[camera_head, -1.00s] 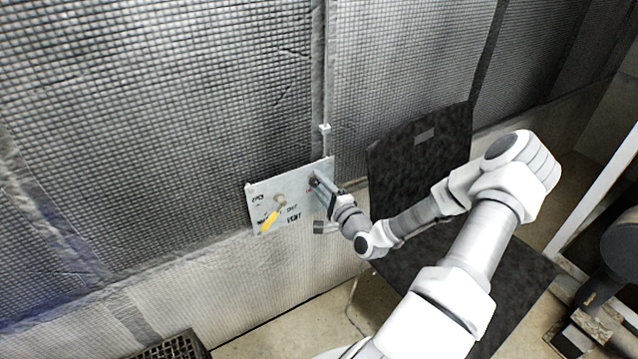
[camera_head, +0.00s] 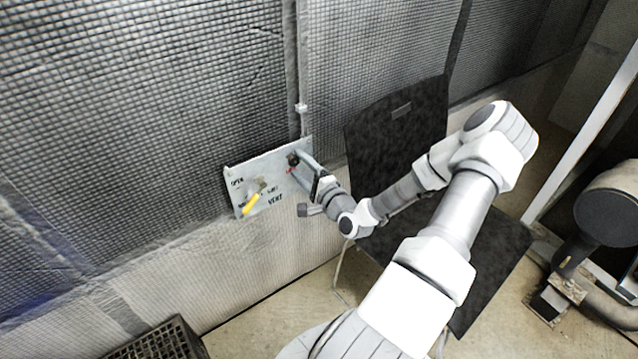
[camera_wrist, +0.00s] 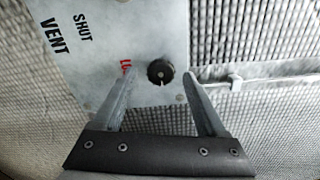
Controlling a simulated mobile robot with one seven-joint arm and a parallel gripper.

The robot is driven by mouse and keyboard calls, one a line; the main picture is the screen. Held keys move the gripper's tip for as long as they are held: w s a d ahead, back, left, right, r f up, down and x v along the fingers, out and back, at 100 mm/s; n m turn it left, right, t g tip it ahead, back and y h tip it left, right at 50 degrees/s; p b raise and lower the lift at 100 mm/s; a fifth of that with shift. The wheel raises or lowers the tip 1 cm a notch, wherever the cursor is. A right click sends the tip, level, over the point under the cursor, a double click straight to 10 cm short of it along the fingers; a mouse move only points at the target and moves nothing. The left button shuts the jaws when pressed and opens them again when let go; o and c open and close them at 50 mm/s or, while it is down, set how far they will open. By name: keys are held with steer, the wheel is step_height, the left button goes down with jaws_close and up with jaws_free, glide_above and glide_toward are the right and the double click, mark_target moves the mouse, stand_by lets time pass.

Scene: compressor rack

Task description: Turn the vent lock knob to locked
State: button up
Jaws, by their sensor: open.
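The vent lock knob (camera_wrist: 160,72) is small, round and black with a pale pointer mark, on a grey metal panel (camera_wrist: 95,20). In the wrist view it sits between the tips of my open gripper (camera_wrist: 158,79), with a gap on each side; no contact shows. The mark points down in that view, toward the gripper. Red lettering beside the knob is partly hidden by the left finger. In the head view the knob (camera_head: 293,158) is a dark spot at the panel's upper right, with my gripper (camera_head: 299,166) at it.
A yellow-handled lever (camera_head: 252,203) is on the panel's left part, near the OPEN, SHUT and VENT lettering. A conduit (camera_wrist: 265,72) runs from the panel's edge. A black chair (camera_head: 395,140) stands close to my arm. A black crate (camera_head: 160,340) is on the floor.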

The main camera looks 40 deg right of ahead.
steer(key=s+a+p, duration=0.1)
steer(key=s+p, duration=0.1)
steer(key=s, duration=1.4)
steer(key=shift+s, duration=0.15)
